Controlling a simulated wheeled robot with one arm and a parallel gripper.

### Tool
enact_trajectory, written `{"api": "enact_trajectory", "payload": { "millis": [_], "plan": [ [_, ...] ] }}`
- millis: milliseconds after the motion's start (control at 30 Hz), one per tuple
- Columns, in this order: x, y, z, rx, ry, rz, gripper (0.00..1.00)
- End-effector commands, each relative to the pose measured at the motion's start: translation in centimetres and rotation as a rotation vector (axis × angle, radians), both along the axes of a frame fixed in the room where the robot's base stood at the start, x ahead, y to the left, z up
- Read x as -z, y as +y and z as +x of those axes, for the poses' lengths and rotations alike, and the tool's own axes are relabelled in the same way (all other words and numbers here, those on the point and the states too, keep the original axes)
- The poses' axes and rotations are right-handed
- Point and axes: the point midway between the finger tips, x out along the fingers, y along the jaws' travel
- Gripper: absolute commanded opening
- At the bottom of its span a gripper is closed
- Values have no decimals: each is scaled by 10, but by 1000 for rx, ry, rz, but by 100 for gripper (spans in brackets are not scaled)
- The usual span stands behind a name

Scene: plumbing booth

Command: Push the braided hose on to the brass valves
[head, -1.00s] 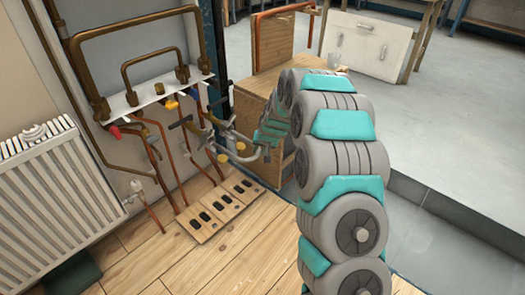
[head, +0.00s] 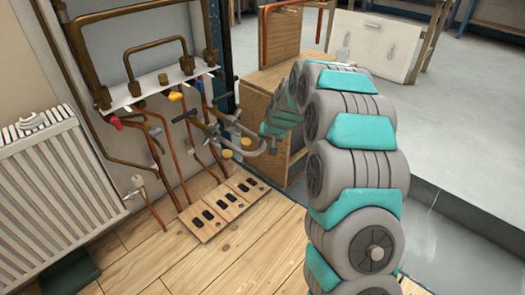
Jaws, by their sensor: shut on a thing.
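My gripper (head: 258,150) is small and dark at the far end of my arm, in front of the copper pipes. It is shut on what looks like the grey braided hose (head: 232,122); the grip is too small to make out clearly. The hose curves beside the pipes. Small brass-yellow round parts (head: 227,154) show close to my gripper, perhaps parts of the brass valves. Valve parts with a yellow handle (head: 175,97) and a red handle (head: 116,123) sit on the pipes further left. Whether the hose touches a valve cannot be told.
A white radiator (head: 50,180) stands at the left. A wooden board with dark slots (head: 208,215) lies on the floor below the pipes. A wooden cabinet (head: 262,85) stands behind my gripper. Open wooden floor (head: 215,265) lies in front.

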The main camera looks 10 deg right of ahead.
Motion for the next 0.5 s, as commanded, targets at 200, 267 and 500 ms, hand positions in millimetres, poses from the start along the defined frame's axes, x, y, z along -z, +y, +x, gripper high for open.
{"api": "enact_trajectory", "payload": {
  "millis": [200, 267, 500],
  "plan": [
    [0, -3, -4, 2, -4, 3, 0],
    [-1, -2, -3, 2, -3, 3, 0],
    [-1, 2, 4, 2, -3, 2, 0]
  ]
}}
